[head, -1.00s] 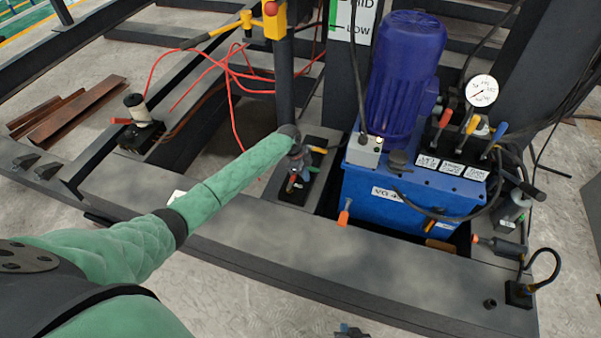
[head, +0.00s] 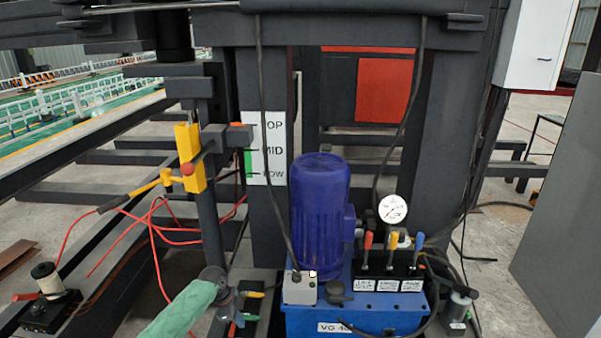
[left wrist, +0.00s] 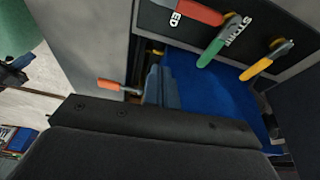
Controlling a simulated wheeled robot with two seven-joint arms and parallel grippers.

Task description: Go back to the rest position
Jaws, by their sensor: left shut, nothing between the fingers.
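My left arm comes in from the bottom of the head view in a green sleeve. My left gripper (head: 228,294) is at its end, small and partly hidden by the wrist, low in front of the dark post. It is shut and empty. Small coloured handles (head: 250,294) show close beside it; I cannot tell whether it touches them. In the left wrist view, red, green and yellow levers (left wrist: 212,48) show beyond the dark gripper body (left wrist: 150,125). My right gripper does not show clearly in any view.
A blue pump unit (head: 355,318) with a blue motor (head: 320,215), a pressure gauge (head: 392,209) and levers stands right of my left gripper. A yellow bracket (head: 188,158) is on the post. Red cables (head: 160,235) hang at left. A spool device (head: 46,283) stands at far left.

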